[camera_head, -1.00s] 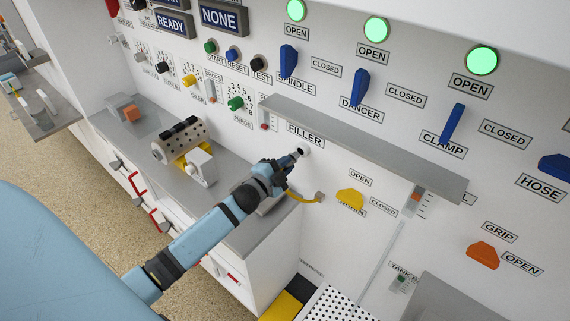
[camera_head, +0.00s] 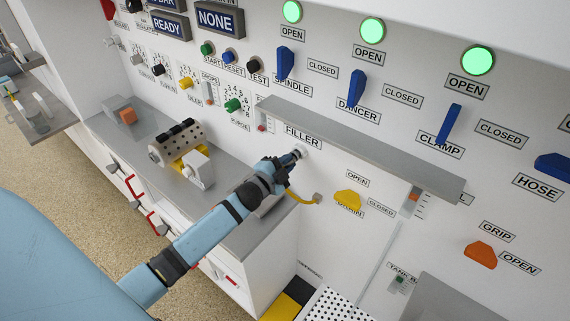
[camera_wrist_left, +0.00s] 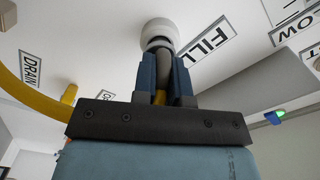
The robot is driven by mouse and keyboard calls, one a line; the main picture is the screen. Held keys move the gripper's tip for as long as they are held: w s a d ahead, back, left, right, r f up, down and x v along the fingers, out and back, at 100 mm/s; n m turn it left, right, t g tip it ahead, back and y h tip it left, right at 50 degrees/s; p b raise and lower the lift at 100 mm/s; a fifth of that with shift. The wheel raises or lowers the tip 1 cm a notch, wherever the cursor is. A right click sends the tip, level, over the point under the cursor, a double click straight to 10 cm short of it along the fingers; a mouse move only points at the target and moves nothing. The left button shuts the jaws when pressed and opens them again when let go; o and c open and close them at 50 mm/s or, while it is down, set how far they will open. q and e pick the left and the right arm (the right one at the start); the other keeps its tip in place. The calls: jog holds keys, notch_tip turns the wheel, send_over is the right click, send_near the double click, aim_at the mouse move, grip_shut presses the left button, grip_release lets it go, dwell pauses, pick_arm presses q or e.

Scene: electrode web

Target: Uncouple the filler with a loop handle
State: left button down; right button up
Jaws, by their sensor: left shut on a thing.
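The filler's port (camera_head: 302,152) is a round fitting on the white panel, just below the FILLER label (camera_head: 303,138). In the left wrist view its pale round collar (camera_wrist_left: 159,34) stands straight ahead of the fingers. My left gripper (camera_head: 294,156) reaches up to it and is shut on the grey filler coupling (camera_wrist_left: 163,68), which sits between the two blue fingers. The coupling is in line with the collar and appears to touch it. A loop handle cannot be made out, as the fingers cover most of the coupling. My right gripper is not in view.
A yellow hose (camera_head: 305,200) curves from below my gripper to the panel. A grey shelf (camera_head: 360,150) juts out above the port. A yellow drain lever (camera_head: 348,200) sits to the right. A roller unit (camera_head: 178,143) stands on the grey counter at left.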

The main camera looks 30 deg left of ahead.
pick_arm(q)
jog(key=shift+w, duration=0.55)
jog(key=c, duration=1.1)
grip_release()
jog(key=s, duration=0.4)
jog(key=s+b, duration=0.1)
jog(key=s, duration=0.4)
jog(key=s+a, duration=0.1)
jog(key=s, duration=0.3)
jog(key=shift+s+b, duration=0.3)
jog(key=shift+s, duration=0.05)
jog(key=s+d+f+n+g+p, duration=0.2)
jog(key=s+d+n, duration=0.1)
jog(key=s+d, duration=0.2)
jog(key=s+d+f+n+g+h+p, duration=0.1)
jog(key=s+d+f+n+g+p, duration=0.1)
jog(key=s+d, duration=0.4)
jog(key=s+d+f+n+g+h+p, duration=0.1)
jog(key=s+d+f+n+g+p, duration=0.2)
jog(key=d, duration=0.4)
jog(key=shift+s+f+n+p, duration=0.25)
jog(key=shift+s+n, duration=0.2)
jog(key=shift+s, duration=0.15)
jog(key=shift+s+f+n+p, duration=0.1)
jog(key=shift+s+n+p, duration=0.1)
jog(key=shift+s+n, duration=0.3)
